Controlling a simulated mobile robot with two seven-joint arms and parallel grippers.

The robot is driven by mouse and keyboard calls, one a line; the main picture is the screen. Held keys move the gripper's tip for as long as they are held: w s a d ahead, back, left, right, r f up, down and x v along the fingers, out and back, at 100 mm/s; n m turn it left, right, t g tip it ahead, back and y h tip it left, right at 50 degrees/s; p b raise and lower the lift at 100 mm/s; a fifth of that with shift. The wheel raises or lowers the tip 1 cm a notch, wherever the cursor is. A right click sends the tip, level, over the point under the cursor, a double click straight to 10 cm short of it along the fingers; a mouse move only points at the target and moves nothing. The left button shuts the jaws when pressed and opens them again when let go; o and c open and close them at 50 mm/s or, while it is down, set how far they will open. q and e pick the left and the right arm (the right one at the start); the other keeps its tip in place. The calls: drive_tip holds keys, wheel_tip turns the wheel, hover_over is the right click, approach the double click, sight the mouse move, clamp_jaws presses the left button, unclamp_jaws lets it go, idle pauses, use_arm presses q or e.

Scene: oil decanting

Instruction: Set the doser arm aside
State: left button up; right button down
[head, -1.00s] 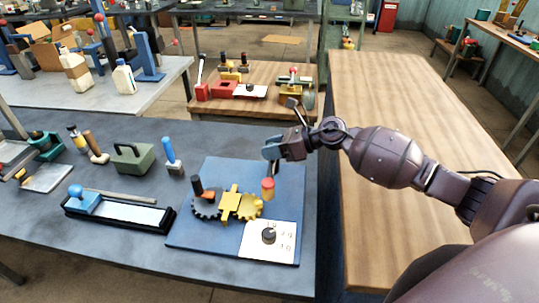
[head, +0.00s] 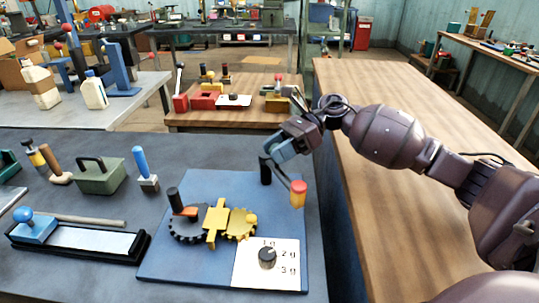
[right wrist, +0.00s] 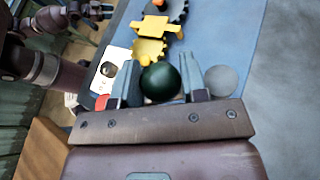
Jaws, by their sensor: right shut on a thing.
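The doser arm (head: 278,177) is a black bar with a black upright part at its far end and a red-and-yellow cylinder (head: 298,193) at its near end. My right gripper (head: 270,157) is shut on its black upper part. In the right wrist view a dark round knob (right wrist: 160,84) sits between my right fingers. The doser arm is over the right side of the blue board (head: 190,262), right of the yellow gear (head: 240,225); I cannot tell whether it touches the board. My left gripper (right wrist: 92,11) shows small at the upper left of the right wrist view, its opening unclear.
The board also carries a dark gear (head: 187,236), a yellow block (head: 216,222) and a white card with a black dial (head: 267,257). A grey disc (right wrist: 220,80) lies beside my fingers. A blue-handled tool (head: 142,168) and a green weight (head: 99,176) stand left. The wooden table (head: 385,225) is bare.

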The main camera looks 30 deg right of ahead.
drive_tip(key=shift+d+n+g, duration=0.15)
drive_tip(key=shift+n+g, duration=0.15)
idle(0.4)
drive_tip(key=c, duration=0.7)
unclamp_jaws()
drive_tip(key=shift+d, duration=0.15)
drive_tip(key=shift+b+v, duration=0.35)
drive_tip(key=shift+v, duration=4.95)
drive_tip(key=shift+r, duration=0.1)
